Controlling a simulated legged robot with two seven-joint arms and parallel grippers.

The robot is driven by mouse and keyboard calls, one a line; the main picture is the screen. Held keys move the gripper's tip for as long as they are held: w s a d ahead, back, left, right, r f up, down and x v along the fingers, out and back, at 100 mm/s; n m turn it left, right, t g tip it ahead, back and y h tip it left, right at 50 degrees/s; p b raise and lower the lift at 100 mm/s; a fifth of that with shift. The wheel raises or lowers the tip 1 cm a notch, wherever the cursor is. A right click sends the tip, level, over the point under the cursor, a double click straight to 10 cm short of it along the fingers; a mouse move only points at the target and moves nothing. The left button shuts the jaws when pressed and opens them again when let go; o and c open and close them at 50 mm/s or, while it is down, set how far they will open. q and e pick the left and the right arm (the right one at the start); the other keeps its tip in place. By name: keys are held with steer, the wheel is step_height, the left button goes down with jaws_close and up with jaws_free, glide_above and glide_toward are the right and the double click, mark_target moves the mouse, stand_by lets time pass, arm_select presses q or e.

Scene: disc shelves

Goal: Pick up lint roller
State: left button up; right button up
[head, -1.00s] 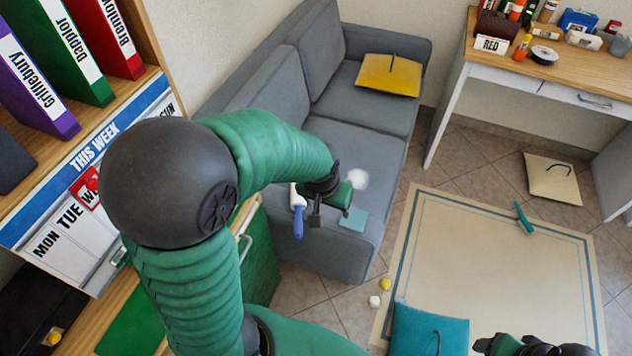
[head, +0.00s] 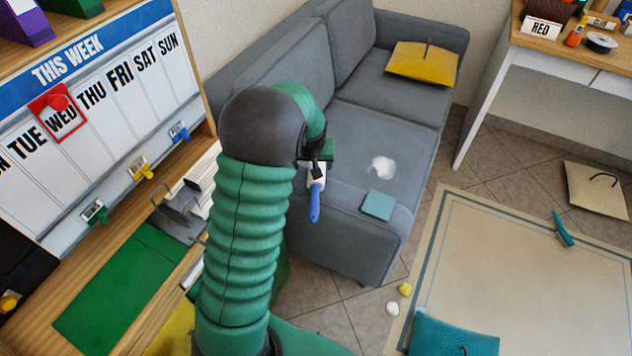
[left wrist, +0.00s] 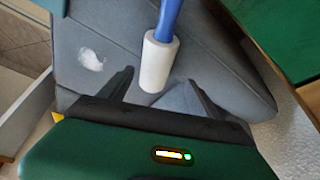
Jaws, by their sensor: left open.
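In the head view my left arm hides most of this gripper. My right gripper is out of view.
On the sofa (head: 363,135) are a white fluff patch (head: 382,167), a teal square (head: 378,205) and a yellow cushion (head: 422,64). A shelf with a week board (head: 110,100) stands at left. A teal cushion (head: 452,335) lies on the floor mat (head: 540,290).

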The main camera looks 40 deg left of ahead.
arm_select(q)
steer(key=f+b, duration=0.1)
steer(key=f, duration=0.1)
steer(key=w+f+b, duration=0.1)
steer(key=f, duration=0.2)
steer(key=shift+d+f, duration=0.1)
steer(key=shift+d, duration=0.1)
steer(key=shift+w, duration=0.1)
steer(key=shift+a, duration=0.1)
steer(key=shift+c, duration=0.4)
jaws_close()
